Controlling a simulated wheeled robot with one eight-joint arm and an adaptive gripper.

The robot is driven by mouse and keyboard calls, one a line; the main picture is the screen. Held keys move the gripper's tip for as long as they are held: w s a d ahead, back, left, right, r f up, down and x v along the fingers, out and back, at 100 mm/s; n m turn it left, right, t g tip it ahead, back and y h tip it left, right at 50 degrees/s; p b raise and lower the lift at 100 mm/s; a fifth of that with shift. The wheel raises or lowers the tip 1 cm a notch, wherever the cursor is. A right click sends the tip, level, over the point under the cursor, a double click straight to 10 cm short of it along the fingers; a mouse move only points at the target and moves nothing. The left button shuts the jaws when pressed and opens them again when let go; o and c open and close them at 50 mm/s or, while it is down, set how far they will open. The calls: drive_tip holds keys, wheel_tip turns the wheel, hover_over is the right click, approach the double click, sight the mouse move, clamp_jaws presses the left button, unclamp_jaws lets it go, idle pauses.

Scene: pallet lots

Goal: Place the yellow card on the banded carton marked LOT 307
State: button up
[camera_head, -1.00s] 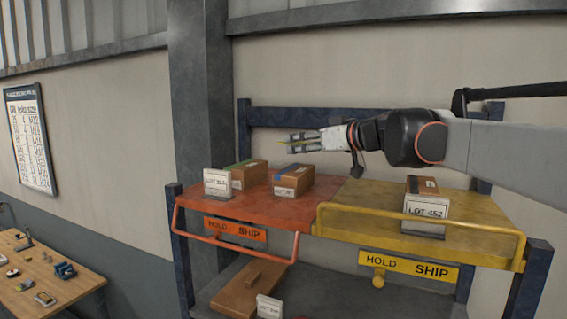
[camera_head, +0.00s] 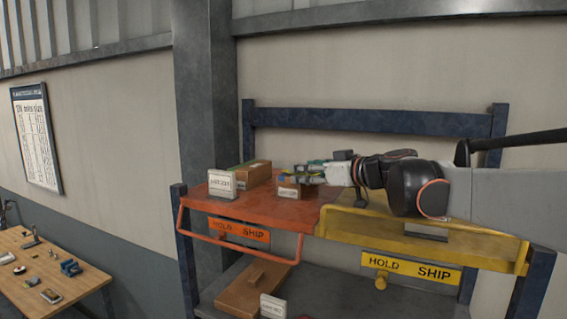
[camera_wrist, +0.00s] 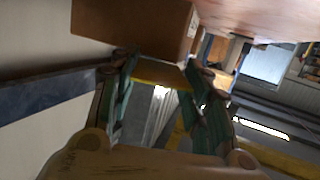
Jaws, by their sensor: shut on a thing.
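My gripper (camera_head: 308,174) is over the orange shelf, right at the middle carton (camera_head: 291,189), and partly hides it. In the wrist view the fingers (camera_wrist: 162,78) are shut on the thin yellow card (camera_wrist: 158,84), seen edge-on. A brown carton (camera_wrist: 130,28) is close beyond the fingertips; I cannot tell whether the card touches it. The middle carton's front label is too small to read surely, and its top is mostly covered. Another brown carton (camera_head: 251,174) stands to its left, behind a white lot sign (camera_head: 222,184) whose number is blurred.
The orange shelf (camera_head: 215,205) and yellow shelf (camera_head: 440,245) have front rails and HOLD SHIP plates. A lower shelf holds a brown flat box (camera_head: 250,290) and a white sign (camera_head: 272,306). A workbench (camera_head: 60,265) stands at left.

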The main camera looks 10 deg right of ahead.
drive_tip(key=shift+s+f+b, duration=0.15)
drive_tip(key=shift+f+b, duration=0.15)
drive_tip(key=shift+f, duration=0.2)
drive_tip(key=o, duration=0.7)
drive_tip(key=shift+a, duration=0.1)
drive_tip(key=shift+o, duration=0.2)
